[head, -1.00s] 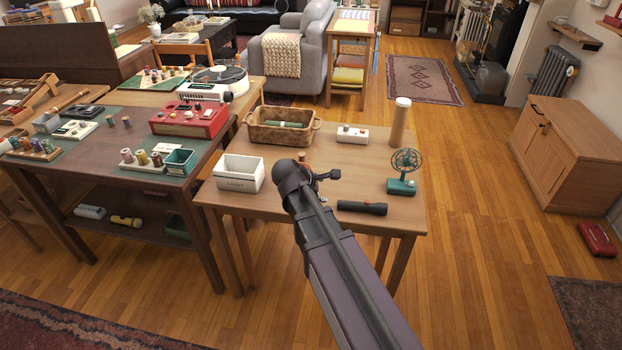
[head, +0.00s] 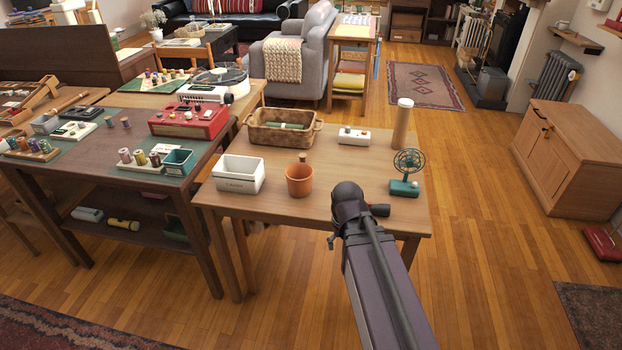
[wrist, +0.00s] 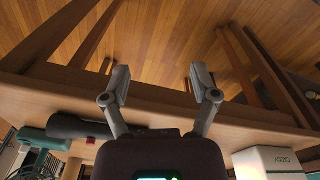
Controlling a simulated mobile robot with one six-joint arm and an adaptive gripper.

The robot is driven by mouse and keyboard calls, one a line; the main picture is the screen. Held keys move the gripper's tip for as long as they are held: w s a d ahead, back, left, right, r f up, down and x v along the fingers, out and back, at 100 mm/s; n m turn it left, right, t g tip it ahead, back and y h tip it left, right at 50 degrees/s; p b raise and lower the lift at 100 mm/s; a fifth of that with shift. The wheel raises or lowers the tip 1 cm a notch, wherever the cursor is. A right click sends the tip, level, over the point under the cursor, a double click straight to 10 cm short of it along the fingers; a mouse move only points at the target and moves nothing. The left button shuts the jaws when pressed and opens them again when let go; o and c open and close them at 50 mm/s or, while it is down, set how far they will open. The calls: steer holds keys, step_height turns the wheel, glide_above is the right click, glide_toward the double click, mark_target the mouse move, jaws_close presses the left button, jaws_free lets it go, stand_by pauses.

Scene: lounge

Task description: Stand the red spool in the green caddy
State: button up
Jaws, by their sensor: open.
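The green caddy (head: 179,162) is a small open box on the dark table at left in the head view. Spools stand in a pale holder (head: 140,166) just left of it; the rightmost spool (head: 155,159) looks reddish-brown, but it is too small to be sure it is the red one. More spools stand farther left and back on that table. My gripper (head: 332,241) is open and empty at the front edge of the light wooden table, well right of the caddy. In the wrist view its fingers (wrist: 159,82) are spread with nothing between them.
The light table (head: 260,212) holds a white box (head: 238,174), an orange pot (head: 299,180), a basket (head: 284,128), a green fan (head: 406,172) and a dark flashlight (wrist: 85,128). A red radio (head: 188,120) stands behind the caddy. Another green container (head: 175,230) is on the lower shelf.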

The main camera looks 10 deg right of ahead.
step_height(320, 180, down, 7)
steer(key=s+b, duration=0.2)
steer(key=b, duration=0.3)
steer(key=shift+s+r+g+b, duration=0.15)
steer(key=shift+g+b, duration=0.15)
steer(key=shift+b, duration=0.05)
steer(key=shift+c, duration=1.4)
